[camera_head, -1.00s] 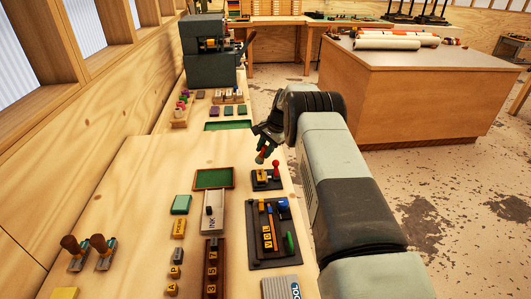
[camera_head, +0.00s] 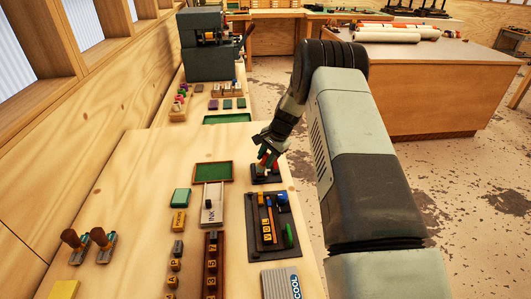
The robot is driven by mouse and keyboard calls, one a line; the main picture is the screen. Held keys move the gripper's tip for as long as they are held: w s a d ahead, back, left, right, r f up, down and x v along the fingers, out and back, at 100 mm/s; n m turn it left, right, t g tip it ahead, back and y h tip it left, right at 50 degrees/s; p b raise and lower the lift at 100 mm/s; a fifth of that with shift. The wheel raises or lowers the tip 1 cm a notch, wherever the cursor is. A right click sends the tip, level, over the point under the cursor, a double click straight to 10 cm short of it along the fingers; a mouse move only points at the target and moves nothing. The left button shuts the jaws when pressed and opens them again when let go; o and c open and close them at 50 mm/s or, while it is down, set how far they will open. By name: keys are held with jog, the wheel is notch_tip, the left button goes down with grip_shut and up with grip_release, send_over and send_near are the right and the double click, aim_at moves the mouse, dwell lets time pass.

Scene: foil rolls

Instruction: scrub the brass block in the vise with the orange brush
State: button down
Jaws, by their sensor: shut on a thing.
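The dark vise (camera_head: 266,180) sits near the right edge of the wooden bench, beyond the black tool tray. The brass block in it is largely hidden by my gripper and the brush; a small yellowish patch shows at the vise. My gripper (camera_head: 267,152) points down over the vise, shut on the orange brush (camera_head: 262,160), of which only a small part shows. The brush's lower end is at or just above the block; I cannot tell whether they touch. A red knob (camera_head: 273,161) stands at the vise's right side, close to my gripper.
The black tray (camera_head: 259,250) holds letter blocks, sticks and a green item. A green-lined tray (camera_head: 213,172) and an ink slab (camera_head: 211,205) lie left of the vise. Two wooden-handled stamps (camera_head: 102,238) stand at left.

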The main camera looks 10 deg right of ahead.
jog(key=shift+r, duration=4)
jog(key=shift+s+a+f, duration=0.15)
jog(key=shift+s+f, duration=0.35)
jog(key=shift+s, duration=0.25)
